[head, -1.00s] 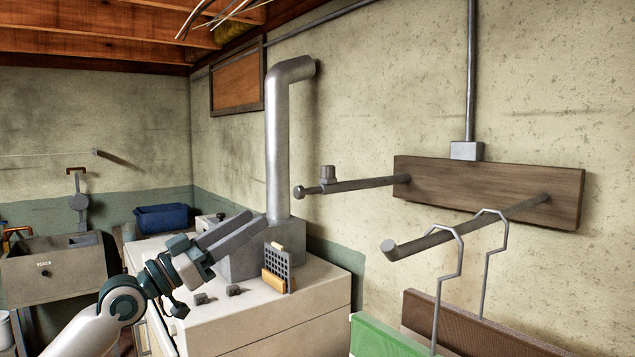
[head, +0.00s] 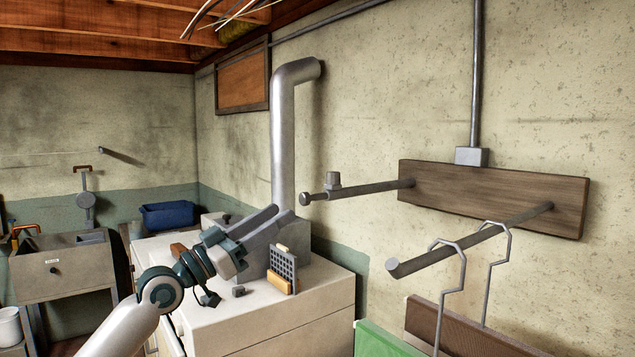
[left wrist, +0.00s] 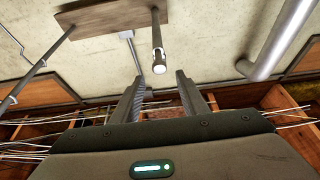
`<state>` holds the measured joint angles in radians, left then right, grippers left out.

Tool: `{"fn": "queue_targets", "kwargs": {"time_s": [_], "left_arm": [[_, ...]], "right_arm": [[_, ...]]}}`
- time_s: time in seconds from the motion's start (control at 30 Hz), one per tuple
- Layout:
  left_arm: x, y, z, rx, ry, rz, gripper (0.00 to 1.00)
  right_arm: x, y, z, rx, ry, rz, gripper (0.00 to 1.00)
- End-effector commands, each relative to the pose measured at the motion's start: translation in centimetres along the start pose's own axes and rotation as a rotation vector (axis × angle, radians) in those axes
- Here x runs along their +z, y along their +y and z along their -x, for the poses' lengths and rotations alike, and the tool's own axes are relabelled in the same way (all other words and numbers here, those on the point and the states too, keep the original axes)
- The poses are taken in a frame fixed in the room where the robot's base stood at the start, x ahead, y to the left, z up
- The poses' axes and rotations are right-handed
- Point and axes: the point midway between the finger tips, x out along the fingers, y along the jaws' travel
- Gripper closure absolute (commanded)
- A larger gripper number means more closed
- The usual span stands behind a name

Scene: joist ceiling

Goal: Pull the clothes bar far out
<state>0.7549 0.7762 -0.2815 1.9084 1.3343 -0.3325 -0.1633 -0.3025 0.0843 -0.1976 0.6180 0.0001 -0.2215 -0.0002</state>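Two grey bars stick out from a brown wall board (head: 480,195). The left bar (head: 365,188) has a knob at its free end and a small grey cylinder on top. The right bar (head: 475,240) carries two wire hangers (head: 460,285); I cannot tell which is the clothes bar. My left gripper (head: 286,213) is open and empty, left of and slightly below the knob, apart from it. In the left wrist view, the knob end (left wrist: 158,67) shows between and beyond the open fingers (left wrist: 160,76). My right gripper is not in view.
A white cabinet (head: 290,325) stands below my left gripper, with a grey grater-like object (head: 283,266) on it. A silver duct pipe (head: 283,140) rises behind the gripper. A green panel (head: 385,343) and a brown panel (head: 455,335) hang at lower right.

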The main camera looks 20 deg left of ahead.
Motion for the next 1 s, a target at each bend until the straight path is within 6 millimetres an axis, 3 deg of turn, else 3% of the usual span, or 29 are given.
{"fn": "queue_targets", "kwargs": {"time_s": [0.03,0.3,0.6,1.0], "left_arm": [[-0.6,0.1,-1.3,0.001,0.003,0.001,0.60],[-0.6,0.0,-6.2,0.001,0.001,0.002,0.60],[-0.3,0.0,-10.7,0.000,0.001,0.001,0.60],[0.0,0.0,-12.2,0.000,0.000,-0.001,0.60]], "right_arm": [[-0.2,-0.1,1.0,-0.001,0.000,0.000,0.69],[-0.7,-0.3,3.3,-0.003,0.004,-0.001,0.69],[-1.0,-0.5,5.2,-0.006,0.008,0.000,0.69],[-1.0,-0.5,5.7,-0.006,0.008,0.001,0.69]]}}
